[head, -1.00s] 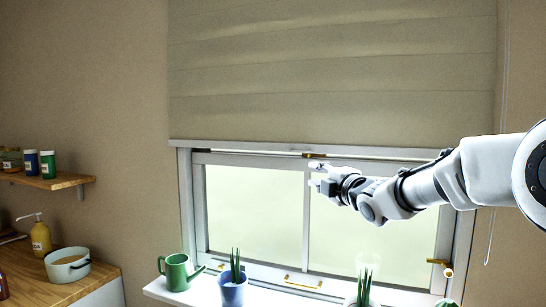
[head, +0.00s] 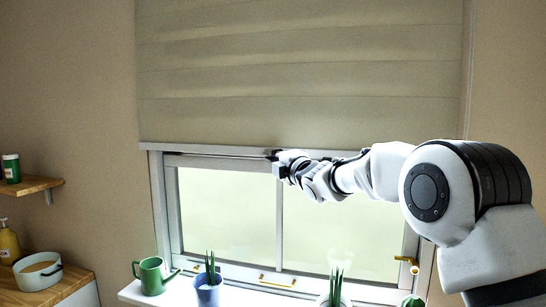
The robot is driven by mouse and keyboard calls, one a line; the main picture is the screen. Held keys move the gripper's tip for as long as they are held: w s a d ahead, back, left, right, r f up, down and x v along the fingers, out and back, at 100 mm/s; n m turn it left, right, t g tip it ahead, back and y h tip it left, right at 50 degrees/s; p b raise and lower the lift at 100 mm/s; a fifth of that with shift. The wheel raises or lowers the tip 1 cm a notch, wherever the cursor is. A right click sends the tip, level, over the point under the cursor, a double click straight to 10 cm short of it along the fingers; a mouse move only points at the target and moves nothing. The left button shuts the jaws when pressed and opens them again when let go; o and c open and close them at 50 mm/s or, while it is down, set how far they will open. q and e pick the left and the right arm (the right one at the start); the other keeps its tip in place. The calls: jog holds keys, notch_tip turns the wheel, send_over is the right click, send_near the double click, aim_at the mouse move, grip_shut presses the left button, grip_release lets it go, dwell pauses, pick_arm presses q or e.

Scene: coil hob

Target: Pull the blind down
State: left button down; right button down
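The beige folded blind (head: 300,75) hangs over the upper part of the window, with a pale bar along its bottom edge. The window (head: 230,210) below it is uncovered. My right gripper (head: 273,157) is at the blind's bottom edge, near its middle, at the top of the window frame. Its fingertips are small and dark against the edge, so I cannot tell whether they are open or shut, or whether they touch the bar. My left gripper is not in view.
On the sill (head: 135,291) stand a green watering can (head: 152,276), a blue pot with a plant (head: 208,289) and another potted plant (head: 336,291). A brass handle (head: 277,280) is low on the window. A wooden shelf (head: 35,186) and a counter with a pot (head: 38,272) are at left.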

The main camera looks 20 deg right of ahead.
jog(key=shift+f, duration=0.15)
notch_tip(320, 180, down, 27)
jog(key=b, duration=2.5)
jog(key=shift+b, duration=0.35)
jog(key=c, duration=1.3)
grip_release()
jog(key=shift+w, duration=0.1)
jog(key=shift+r, duration=0.2)
jog(key=v, duration=1.2)
jog(key=shift+d, duration=0.1)
